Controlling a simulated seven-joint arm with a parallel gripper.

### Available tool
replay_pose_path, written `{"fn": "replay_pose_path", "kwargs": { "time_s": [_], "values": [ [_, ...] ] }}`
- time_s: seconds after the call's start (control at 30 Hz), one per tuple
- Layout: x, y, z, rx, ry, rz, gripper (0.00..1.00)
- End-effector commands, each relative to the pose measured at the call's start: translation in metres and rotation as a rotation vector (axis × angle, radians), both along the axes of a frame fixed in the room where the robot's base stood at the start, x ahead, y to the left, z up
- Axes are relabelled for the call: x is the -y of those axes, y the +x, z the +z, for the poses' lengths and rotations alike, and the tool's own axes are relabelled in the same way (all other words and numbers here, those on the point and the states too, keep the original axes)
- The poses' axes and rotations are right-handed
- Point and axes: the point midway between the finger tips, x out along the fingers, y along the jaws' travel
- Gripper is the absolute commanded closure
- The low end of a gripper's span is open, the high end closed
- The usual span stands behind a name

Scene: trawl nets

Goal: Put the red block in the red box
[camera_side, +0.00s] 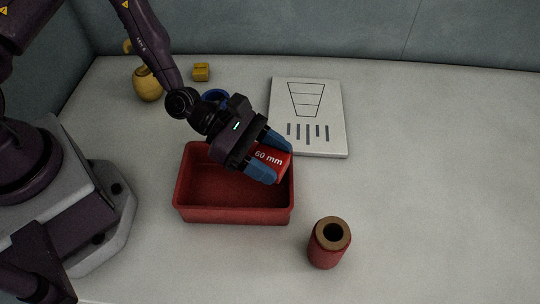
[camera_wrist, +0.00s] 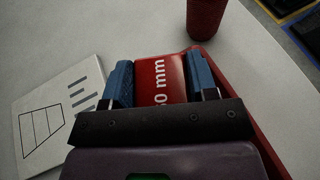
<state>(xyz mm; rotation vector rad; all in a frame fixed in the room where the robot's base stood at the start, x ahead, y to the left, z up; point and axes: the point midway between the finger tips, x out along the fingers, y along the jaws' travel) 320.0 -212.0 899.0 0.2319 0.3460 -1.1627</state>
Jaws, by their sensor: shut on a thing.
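The red block (camera_side: 270,158) is marked "60 mm" and is held between the blue fingers of my gripper (camera_side: 276,160). In the side view the block is over the right part of the red box (camera_side: 236,214), near its back right corner, and appears tilted. How high it is above the box floor I cannot tell. In the wrist view the block (camera_wrist: 162,80) sits between the two blue fingers of my gripper (camera_wrist: 162,84), and the rim of the red box (camera_wrist: 258,134) runs along the right. The visible box floor is empty.
A red spool with a brown top (camera_side: 326,246) stands right of the box's front. A white board with a printed net drawing (camera_side: 335,120) lies behind the box. The right table is clear.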

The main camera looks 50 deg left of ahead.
Motion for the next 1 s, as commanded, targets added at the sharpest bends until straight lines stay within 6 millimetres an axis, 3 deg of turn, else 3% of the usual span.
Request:
{"fn": "replay_pose_path", "kwargs": {
  "time_s": [0.77, 0.8, 0.87, 1.0],
  "values": [
    [0.000, 0.000, -0.013, 0.001, 0.000, 0.001, 0.72],
    [0.000, 0.000, -0.013, 0.000, 0.000, 0.001, 0.38],
    [0.000, 0.000, -0.013, 0.000, 0.000, 0.001, 0.24],
    [0.000, 0.000, -0.013, 0.000, 0.000, 0.000, 0.22]
  ]
}}
